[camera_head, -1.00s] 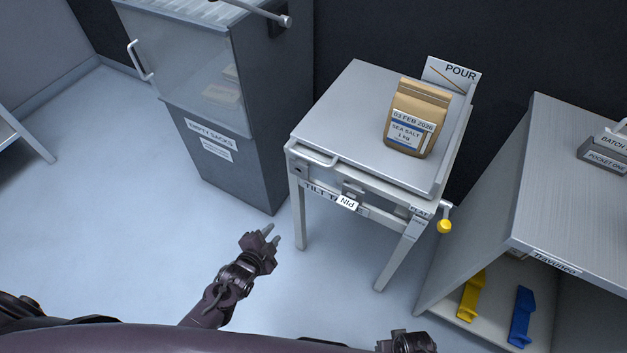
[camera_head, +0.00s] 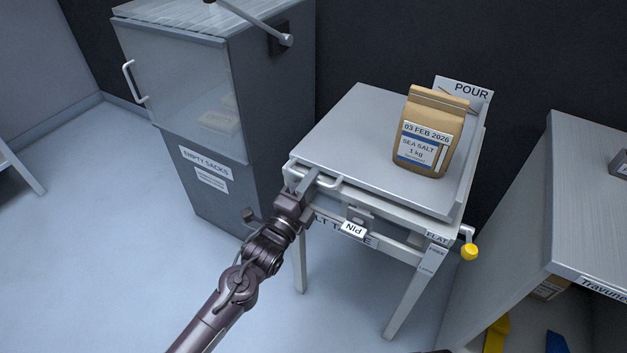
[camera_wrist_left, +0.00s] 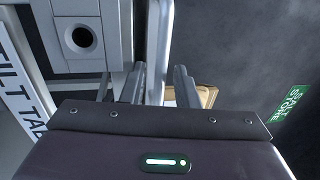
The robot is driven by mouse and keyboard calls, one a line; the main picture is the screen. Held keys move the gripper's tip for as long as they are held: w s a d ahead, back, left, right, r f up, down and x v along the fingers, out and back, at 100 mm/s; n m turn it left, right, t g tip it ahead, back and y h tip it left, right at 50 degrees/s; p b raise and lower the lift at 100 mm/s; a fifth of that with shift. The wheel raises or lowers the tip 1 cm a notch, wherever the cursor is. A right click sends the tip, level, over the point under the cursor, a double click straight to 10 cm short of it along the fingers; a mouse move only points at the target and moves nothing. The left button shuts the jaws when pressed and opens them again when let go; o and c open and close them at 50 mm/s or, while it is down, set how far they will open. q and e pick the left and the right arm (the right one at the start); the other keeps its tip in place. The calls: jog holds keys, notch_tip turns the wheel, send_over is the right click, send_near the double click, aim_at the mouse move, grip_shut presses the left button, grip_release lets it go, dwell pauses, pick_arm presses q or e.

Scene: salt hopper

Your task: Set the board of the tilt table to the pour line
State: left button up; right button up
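The tilt table's grey board (camera_head: 345,130) lies about level on its frame. Its pull handle (camera_head: 325,183) is at the front left corner. A PIN tag (camera_head: 352,229) hangs at the front. My left gripper (camera_head: 308,180) is at the handle. In the left wrist view, the handle bar (camera_wrist_left: 159,45) runs between the fingers (camera_wrist_left: 160,85), with a visible gap on the right.
A brown sea salt bag (camera_head: 430,130) stands upright on the board. A yellow-knobbed crank (camera_head: 469,251) is at the right front corner. A grey cabinet (camera_head: 215,130) stands close on the left, a shelf unit (camera_head: 580,190) on the right. The floor in front is clear.

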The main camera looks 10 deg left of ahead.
pick_arm(q)
jog(key=shift+w+d+r, duration=0.1)
jog(key=shift+w+d, duration=0.1)
jog(key=shift+w, duration=0.35)
grip_shut()
